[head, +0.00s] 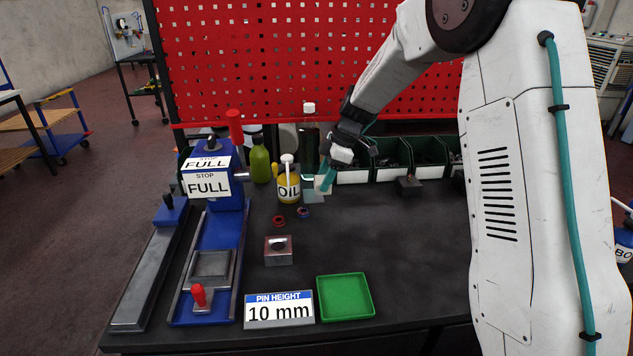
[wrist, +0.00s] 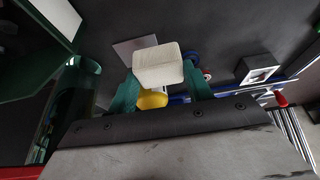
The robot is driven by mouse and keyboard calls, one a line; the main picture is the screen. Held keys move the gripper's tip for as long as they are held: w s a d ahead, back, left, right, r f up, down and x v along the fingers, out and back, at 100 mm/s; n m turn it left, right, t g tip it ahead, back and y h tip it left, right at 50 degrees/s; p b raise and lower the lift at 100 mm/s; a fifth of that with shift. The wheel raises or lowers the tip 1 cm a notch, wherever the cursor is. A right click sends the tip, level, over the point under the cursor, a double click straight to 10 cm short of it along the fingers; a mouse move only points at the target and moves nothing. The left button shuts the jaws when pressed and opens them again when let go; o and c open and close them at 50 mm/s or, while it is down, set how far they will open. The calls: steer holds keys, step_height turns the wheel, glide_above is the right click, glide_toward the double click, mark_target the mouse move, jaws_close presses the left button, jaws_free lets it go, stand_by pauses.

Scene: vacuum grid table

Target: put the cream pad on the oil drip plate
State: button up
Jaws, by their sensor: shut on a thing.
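My gripper (head: 325,180) is shut on the cream pad (wrist: 158,67), which sits between its two teal fingers in the wrist view. In the head view the cream pad (head: 319,184) shows as a small pale patch at the fingertips, beside the yellow oil bottle (head: 288,190). A flat light-grey plate, which looks like the oil drip plate (head: 314,198), lies just below the fingers. It also shows in the wrist view (wrist: 128,49), partly hidden behind the pad. The pad appears above the plate; I cannot tell the exact gap.
A green bottle (head: 260,162) stands left of the oil bottle. Dark green bins (head: 430,154) line the back right. Red and blue rings (head: 279,220) lie in front of the oil bottle. A green tray (head: 345,297) is at the front. The table's right middle is clear.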

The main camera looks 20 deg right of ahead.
steer(key=w, duration=0.1)
steer(key=w+a, duration=0.1)
steer(key=w, duration=0.1)
steer(key=shift+w+a+f, duration=0.15)
steer(key=shift+w+f, duration=0.05)
steer(key=shift+w, duration=0.1)
steer(key=shift+w+a+f, duration=0.1)
steer(key=shift+w+f, duration=0.1)
steer(key=shift+f, duration=1.55)
steer(key=o, duration=1.1)
steer(key=shift+f, duration=0.1)
steer(key=shift+c, duration=0.2)
